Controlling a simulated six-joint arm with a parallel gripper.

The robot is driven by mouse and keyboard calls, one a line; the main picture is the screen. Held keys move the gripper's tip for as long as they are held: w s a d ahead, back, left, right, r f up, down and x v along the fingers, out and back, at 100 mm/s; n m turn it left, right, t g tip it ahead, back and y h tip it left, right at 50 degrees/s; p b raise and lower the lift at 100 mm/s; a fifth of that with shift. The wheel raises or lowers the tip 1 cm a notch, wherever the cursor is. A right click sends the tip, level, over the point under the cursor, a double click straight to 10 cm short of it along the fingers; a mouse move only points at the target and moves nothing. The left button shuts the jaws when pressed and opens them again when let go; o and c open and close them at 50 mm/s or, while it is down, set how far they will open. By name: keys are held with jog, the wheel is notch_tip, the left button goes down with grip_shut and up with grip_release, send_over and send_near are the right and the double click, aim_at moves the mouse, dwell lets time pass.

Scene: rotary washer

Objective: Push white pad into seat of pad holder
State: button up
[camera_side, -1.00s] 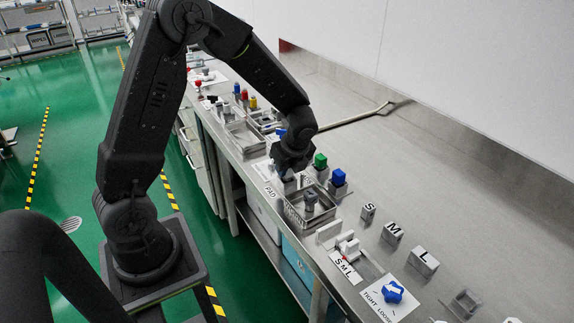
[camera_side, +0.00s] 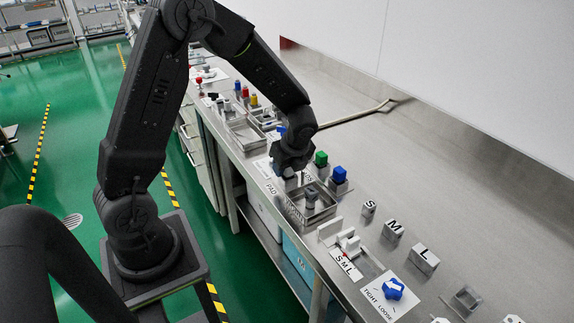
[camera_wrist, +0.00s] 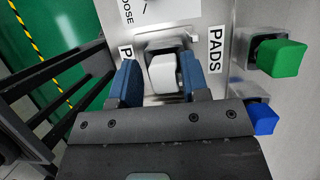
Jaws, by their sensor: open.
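The white pad (camera_wrist: 163,74) is a light block with rounded edges in the middle of the wrist view. It lies at a grey metal pad holder (camera_wrist: 166,43), whose edges show around its far end. I cannot tell how deep it sits. My gripper (camera_wrist: 159,62) has one blue finger on each side of the pad. The fingers are open, with a gap at least on the left. In the side view my gripper (camera_side: 292,163) is low over the bench by the PAD label, and it largely hides the pad and holder.
A green block (camera_side: 320,159) and a blue block (camera_side: 339,175) stand in holders to the right of my gripper. A metal tray (camera_side: 309,208) with a grey part is in front. S, M and L blocks (camera_side: 393,230) stand farther right. The rear bench is mostly clear.

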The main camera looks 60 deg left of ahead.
jog(key=shift+w+r, duration=0.1)
jog(key=shift+w, duration=0.2)
jog(key=shift+w+d+r, duration=0.1)
jog(key=shift+r, duration=0.2)
jog(key=v, duration=1.3)
jog(key=s+d+r+n+t+h, duration=0.2)
jog(key=s+d+r+n, duration=0.1)
jog(key=s+n, duration=0.5)
jog(key=s+d+r+n+t+h, duration=0.2)
jog(key=s+d+r+n+t, duration=0.1)
jog(key=s+n, duration=0.6)
jog(key=d+r+n, duration=0.1)
jog(key=d, duration=0.1)
jog(key=shift+s+d+t+h, duration=0.25)
jog(key=shift+s+t+h, duration=0.05)
jog(key=shift+c, duration=0.3)
